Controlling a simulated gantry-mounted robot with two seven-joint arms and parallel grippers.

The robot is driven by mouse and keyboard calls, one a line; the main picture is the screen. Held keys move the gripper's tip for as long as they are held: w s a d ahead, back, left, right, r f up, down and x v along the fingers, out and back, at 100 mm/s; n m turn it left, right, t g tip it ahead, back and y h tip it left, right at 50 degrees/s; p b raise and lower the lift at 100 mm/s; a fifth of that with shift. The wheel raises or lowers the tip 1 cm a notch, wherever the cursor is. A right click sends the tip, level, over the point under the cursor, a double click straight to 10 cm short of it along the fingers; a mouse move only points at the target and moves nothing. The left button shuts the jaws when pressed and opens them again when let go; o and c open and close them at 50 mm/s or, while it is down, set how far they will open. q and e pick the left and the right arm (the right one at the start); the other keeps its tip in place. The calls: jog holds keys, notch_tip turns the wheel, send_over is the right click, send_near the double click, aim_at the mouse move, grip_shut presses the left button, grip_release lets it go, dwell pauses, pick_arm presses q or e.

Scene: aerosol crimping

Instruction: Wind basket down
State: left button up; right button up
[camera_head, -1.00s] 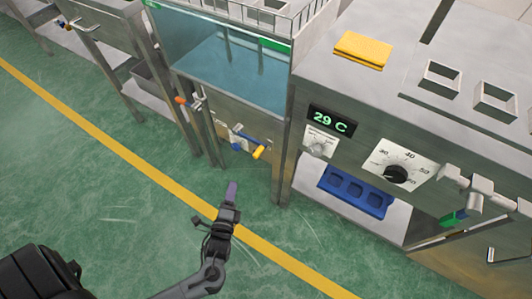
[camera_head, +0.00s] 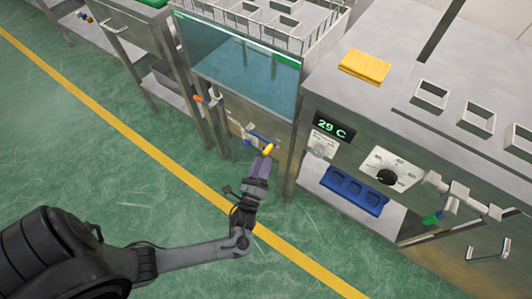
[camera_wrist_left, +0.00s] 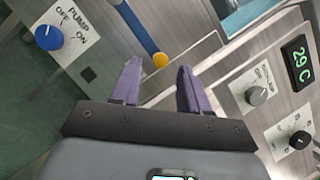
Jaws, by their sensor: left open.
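The wire basket (camera_head: 318,38) sits at the top of the glass-fronted water tank (camera_head: 240,75) in the head view, partly cut off by the top edge. On the panel below the tank is a crank with a blue arm (camera_head: 258,137) and a yellow handle knob (camera_head: 268,149). The left wrist view shows the blue arm (camera_wrist_left: 138,27) and the round yellow knob (camera_wrist_left: 160,60) end-on. My left gripper (camera_head: 261,165) is open, its purple fingers pointing at the knob. In the left wrist view the knob appears just beyond the gap between the fingertips (camera_wrist_left: 156,72). Contact cannot be told.
A blue pump switch (camera_wrist_left: 48,37) is left of the crank. To the right is a steel cabinet with a 29 C display (camera_head: 333,126), dials (camera_head: 388,177), a blue tray (camera_head: 354,190) and a yellow cloth (camera_head: 364,66) on top. The green floor in front is clear.

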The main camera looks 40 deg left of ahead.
aim_at(266, 151)
pick_arm(q)
jog(key=b+x, duration=0.1)
jog(key=x, duration=0.4)
grip_shut()
dwell(0.3)
